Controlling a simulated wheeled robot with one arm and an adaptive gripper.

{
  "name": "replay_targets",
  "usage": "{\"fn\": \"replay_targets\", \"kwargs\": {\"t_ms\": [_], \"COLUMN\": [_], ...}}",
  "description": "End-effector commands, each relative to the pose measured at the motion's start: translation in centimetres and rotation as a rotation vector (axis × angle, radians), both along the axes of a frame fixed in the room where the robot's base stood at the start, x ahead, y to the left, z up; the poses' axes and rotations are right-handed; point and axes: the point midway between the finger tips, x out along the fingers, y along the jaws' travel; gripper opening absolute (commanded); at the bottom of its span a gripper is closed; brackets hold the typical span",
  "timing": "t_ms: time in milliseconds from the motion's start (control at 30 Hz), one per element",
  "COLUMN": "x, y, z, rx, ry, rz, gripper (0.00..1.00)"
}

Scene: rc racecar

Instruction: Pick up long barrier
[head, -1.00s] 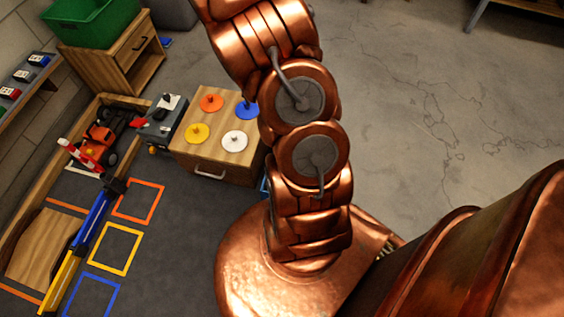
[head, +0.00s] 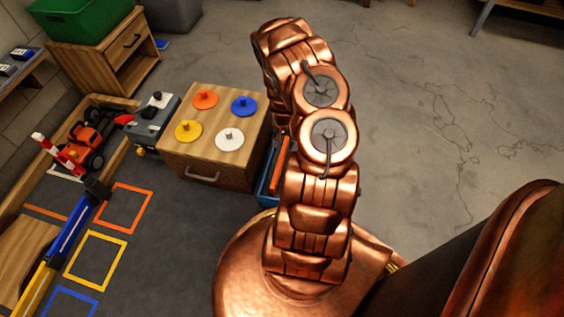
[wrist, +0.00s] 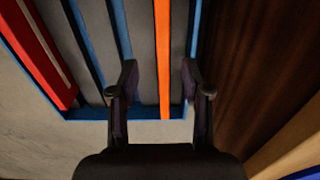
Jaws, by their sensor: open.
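A blue-edged rack (wrist: 85,114) with grey slots fills much of the wrist view. A thin orange bar (wrist: 162,50) stands in it, and a thicker red bar (wrist: 38,55) lies in its left part. I cannot tell for sure which bar is the long barrier. My gripper (wrist: 160,82) is open, with its two dark fingers on either side of the orange bar in the picture; contact is not visible. In the head view the blue rack (head: 265,190) shows partly behind my arm, with an orange-red bar (head: 279,163) in it. The gripper is hidden there.
A wooden cabinet (head: 190,155) with coloured discs stands just left of the rack. Brown wood (wrist: 245,60) rises close to the right of my gripper. A track with an orange car (head: 88,140) lies at left. Open concrete floor (head: 420,100) is at right.

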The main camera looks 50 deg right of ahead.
Motion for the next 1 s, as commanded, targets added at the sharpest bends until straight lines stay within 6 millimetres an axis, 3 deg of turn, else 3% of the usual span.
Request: {"fn": "replay_targets", "kwargs": {"t_ms": [200, 467, 800, 1000], "x": [0.0, 0.0, 0.1, 0.1], "y": [0.0, 0.1, 0.5, 0.5], "z": [-2.3, -3.7, -7.6, -7.7], "rx": [-0.001, 0.0, 0.0, 0.0], "ry": [0.0, -0.001, -0.001, -0.001], "rz": [-0.001, -0.001, -0.001, 0.0], "gripper": [0.48, 0.48, 0.48, 0.48]}}
